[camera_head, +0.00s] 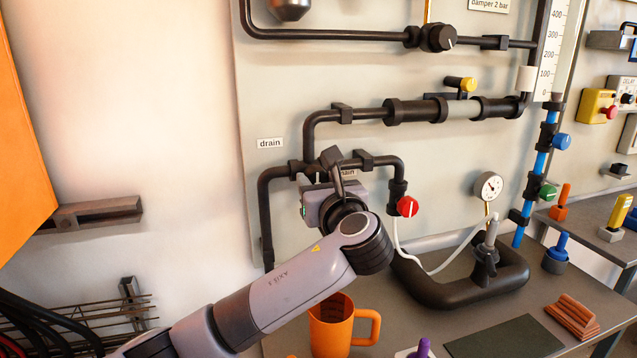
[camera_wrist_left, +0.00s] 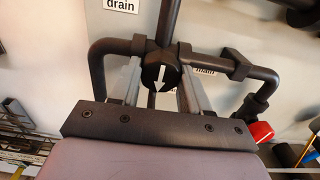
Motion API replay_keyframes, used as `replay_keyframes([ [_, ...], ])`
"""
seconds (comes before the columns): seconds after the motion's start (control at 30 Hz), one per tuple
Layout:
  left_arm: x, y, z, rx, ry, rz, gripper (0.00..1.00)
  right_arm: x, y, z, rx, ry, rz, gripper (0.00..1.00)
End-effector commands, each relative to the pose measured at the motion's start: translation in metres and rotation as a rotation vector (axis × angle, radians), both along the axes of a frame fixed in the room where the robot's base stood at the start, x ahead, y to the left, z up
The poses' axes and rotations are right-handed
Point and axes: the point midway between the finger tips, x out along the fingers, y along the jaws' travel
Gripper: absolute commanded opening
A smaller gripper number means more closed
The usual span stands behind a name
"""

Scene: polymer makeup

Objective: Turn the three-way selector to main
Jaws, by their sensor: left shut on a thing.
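The three-way selector (camera_wrist_left: 158,75) is a dark knob with a white arrow, on a black pipe junction on the wall panel. In the left wrist view its arrow points down, toward my gripper. The "drain" label (camera_head: 270,143) is up and left of it; the "main" label (camera_head: 346,172) is to its right and partly covered. My left gripper (camera_wrist_left: 160,82) is shut on the selector, one finger on each side of it. In the head view, my left wrist hides much of the selector. My right gripper is not in view.
A red valve knob (camera_head: 407,206) sits right of my left wrist, below a pipe elbow. A pressure gauge (camera_head: 488,186) stands further right. An orange mug (camera_head: 333,330) is on the bench below my arm. An orange cabinet (camera_head: 22,140) and a grey wall bracket (camera_head: 95,213) are at left.

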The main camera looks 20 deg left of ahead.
Motion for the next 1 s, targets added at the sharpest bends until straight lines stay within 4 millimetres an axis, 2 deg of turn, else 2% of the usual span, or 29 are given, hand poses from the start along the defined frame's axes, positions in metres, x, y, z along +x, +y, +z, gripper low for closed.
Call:
replay_keyframes([
  [0.37, 0.0, -0.001, -0.0005, -0.115, -0.076, -0.001, 0.15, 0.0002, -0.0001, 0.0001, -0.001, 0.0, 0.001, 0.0],
  [1.0, 0.0005, -0.002, -0.0014, -0.604, -0.404, 0.001, 0.15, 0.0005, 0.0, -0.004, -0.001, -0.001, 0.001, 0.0],
])
